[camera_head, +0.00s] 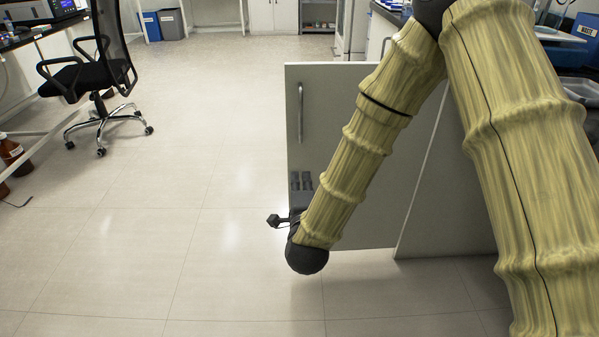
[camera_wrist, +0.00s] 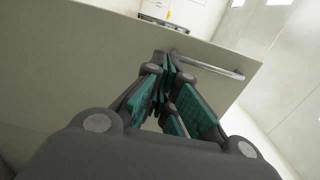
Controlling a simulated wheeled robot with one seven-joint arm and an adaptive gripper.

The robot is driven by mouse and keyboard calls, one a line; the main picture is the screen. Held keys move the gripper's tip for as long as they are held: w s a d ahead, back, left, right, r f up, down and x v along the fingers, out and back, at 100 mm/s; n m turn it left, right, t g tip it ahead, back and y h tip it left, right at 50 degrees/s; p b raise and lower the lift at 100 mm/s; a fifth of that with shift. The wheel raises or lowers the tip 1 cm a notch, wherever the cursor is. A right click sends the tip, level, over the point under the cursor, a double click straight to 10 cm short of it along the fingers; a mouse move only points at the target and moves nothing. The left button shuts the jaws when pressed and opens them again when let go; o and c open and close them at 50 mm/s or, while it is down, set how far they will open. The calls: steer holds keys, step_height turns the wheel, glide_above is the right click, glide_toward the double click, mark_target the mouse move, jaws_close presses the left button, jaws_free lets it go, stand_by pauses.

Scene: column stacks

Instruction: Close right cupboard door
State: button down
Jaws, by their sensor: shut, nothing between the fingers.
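The cupboard door (camera_head: 335,100) is a flat pale grey panel that stands open, left of the cupboard (camera_head: 440,205). A vertical metal bar handle (camera_head: 300,112) sits near its left edge. In the wrist view the door (camera_wrist: 60,60) fills much of the picture, and the handle (camera_wrist: 212,66) lies just right of the fingertips. My gripper (camera_wrist: 167,62) is shut and empty, its teal-padded fingers pointing at the door face. Whether the tips touch the door I cannot tell. In the head view my gripper (camera_head: 301,181) shows below the handle, and my arm covers the door's middle and much of the cupboard.
The floor (camera_head: 200,240) left of the door is wide and clear. A black office chair (camera_head: 88,80) stands at the far left beside a bench with brown bottles (camera_head: 11,150) under it. Blue and grey bins (camera_head: 162,24) stand at the back.

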steer(key=b, duration=0.4)
glide_toward(298, 146)
steer(key=w, duration=0.5)
steer(key=shift+w+a, duration=0.15)
steer(key=shift+w, duration=0.9)
